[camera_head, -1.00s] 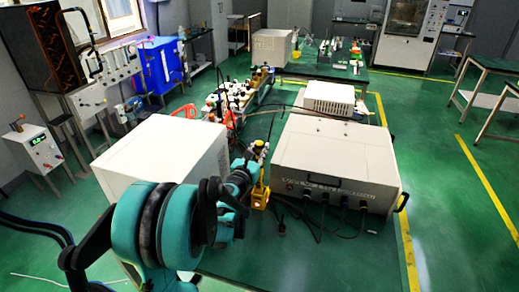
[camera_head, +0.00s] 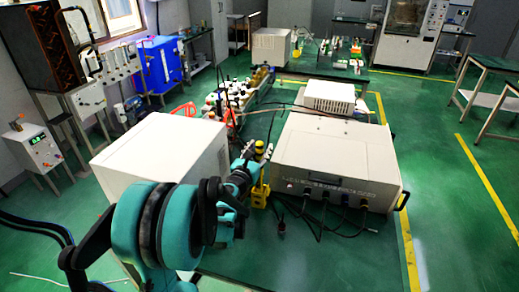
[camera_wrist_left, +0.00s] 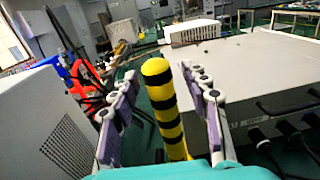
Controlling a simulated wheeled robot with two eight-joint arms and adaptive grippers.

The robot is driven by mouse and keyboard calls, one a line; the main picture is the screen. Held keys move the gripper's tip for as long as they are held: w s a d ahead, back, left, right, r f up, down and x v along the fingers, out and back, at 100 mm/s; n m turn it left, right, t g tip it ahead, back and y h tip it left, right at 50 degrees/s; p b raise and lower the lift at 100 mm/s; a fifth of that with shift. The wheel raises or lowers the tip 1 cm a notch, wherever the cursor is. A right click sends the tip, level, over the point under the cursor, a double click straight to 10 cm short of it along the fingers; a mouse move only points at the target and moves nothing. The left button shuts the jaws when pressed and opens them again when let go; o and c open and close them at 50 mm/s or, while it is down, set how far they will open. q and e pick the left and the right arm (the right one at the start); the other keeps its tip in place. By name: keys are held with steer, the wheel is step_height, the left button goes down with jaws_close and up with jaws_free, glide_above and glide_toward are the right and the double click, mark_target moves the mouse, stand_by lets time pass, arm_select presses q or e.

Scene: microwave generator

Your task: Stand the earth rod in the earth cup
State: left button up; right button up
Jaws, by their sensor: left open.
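The earth rod (camera_wrist_left: 163,105) is a yellow rod with black bands and a rounded top. In the wrist view it rises nearly upright between the fingers of my left gripper (camera_wrist_left: 165,112), which is open with space on both sides of the rod. In the head view the rod's yellow top (camera_head: 259,147) shows between the fingertips of my left gripper (camera_head: 259,151). The yellow earth cup (camera_head: 260,194) is directly below, beside the large instrument. The rod's lower end is hidden, so its seating in the cup cannot be seen. My right gripper is not in view.
A large pale instrument (camera_head: 335,155) with front cables stands close to the right. A white cabinet (camera_head: 165,150) stands to the left. Black cables (camera_head: 320,210) hang at the instrument's front.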

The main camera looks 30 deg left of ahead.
arm_select(q)
steer(key=s+d, duration=0.2)
steer(key=s, duration=1)
steer(key=shift+w, duration=0.1)
steer(key=s+d+f+m+g+h, duration=0.2)
steer(key=d+m+g+h, duration=0.1)
steer(key=d+m, duration=0.65)
steer(key=s+d+f+m+g+h, duration=0.1)
steer(key=s+d+m+g+h, duration=0.15)
steer(key=d+m, duration=0.75)
steer(key=s+f+m+g+y, duration=0.1)
steer(key=s+f+m+g, duration=0.1)
steer(key=s+m, duration=0.4)
steer(key=s+f+m+g+y, duration=0.1)
steer(key=s+f+m+g, duration=0.2)
steer(key=m, duration=0.9)
steer(key=s, duration=0.3)
steer(key=shift+s+f, duration=0.25)
steer(key=shift+s, duration=0.05)
